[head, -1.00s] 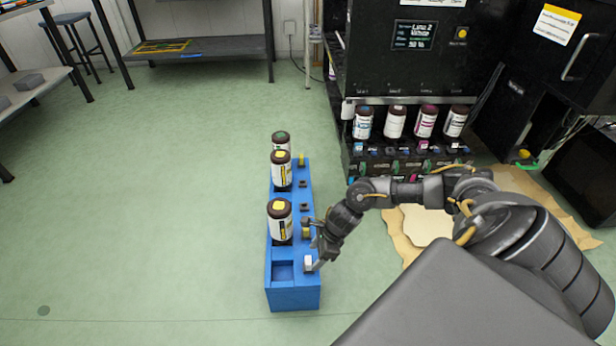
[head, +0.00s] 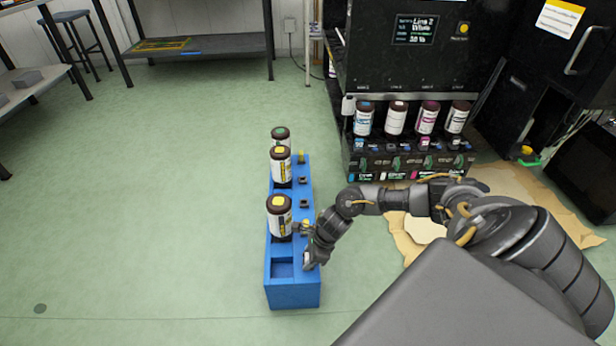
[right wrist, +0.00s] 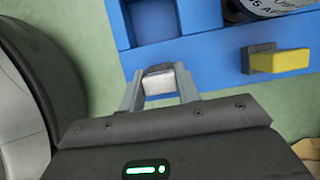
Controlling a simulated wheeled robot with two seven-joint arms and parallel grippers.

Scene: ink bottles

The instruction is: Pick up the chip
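The chip (right wrist: 158,82) is a small pale grey-white block with a dark end, at the near right edge of the blue rack (head: 292,297). My right gripper (right wrist: 161,84) is over the rack's near end, with one finger against each side of the chip. It looks shut on the chip. In the head view my right gripper (head: 309,258) hides most of the chip. Whether the chip still sits in its slot is hard to tell. My left gripper is not in view.
Bottles with yellow caps (head: 279,217) stand in the rack, left of the gripper. A yellow chip with a dark end (right wrist: 278,60) sits in the neighbouring slot. The black printer (head: 410,80) with several bottles stands behind. The floor left of the rack is free.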

